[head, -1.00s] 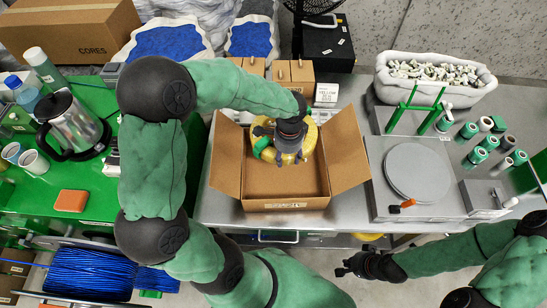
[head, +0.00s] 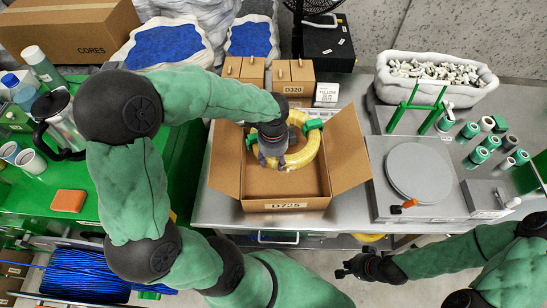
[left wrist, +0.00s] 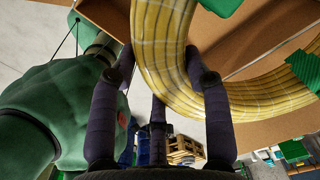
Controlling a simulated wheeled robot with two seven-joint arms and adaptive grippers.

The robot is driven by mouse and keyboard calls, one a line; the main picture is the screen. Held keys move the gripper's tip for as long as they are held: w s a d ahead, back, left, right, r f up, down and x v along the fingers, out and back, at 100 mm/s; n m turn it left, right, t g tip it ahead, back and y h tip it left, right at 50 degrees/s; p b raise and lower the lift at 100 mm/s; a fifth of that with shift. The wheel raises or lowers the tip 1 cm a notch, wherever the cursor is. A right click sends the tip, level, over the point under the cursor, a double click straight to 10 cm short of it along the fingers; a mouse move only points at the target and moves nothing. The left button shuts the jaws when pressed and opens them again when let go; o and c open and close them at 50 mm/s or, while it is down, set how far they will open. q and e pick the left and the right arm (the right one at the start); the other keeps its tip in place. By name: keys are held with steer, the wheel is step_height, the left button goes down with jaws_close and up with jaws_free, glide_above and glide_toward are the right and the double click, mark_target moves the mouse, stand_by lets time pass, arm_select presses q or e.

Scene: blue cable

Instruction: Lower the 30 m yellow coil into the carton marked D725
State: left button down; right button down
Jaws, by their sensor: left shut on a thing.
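The yellow coil (head: 310,155) is a thick ring with green bands. It hangs in the open mouth of the carton marked D725 (head: 287,206), overlapping its far rim; how deep it sits is unclear. My left gripper (head: 276,161) is shut on the coil's left part, over the carton's middle. In the left wrist view, the coil (left wrist: 166,60) passes between the fingers (left wrist: 160,72), with brown carton board (left wrist: 255,35) behind. My right gripper (head: 345,268) is low in front of the table, away from the carton; its finger opening is too small to judge.
The carton's side flaps (head: 348,148) are spread open. A box marked D320 (head: 293,78) and a white label card (head: 327,94) stand behind it. A grey fixture with a round plate (head: 418,172) is to the right. The green bench (head: 100,185) is to the left.

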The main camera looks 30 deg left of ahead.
arm_select(q)
steer(key=shift+w+f+b, duration=0.1)
steer(key=shift+f+b, duration=7.2)
steer(key=shift+f, duration=2.65)
steer(key=shift+f+b, duration=0.3)
steer(key=shift+f, duration=0.2)
steer(key=c, duration=0.9)
jaws_free()
steer(key=shift+c, duration=0.2)
steer(key=shift+o, duration=0.2)
steer(key=o, duration=0.6)
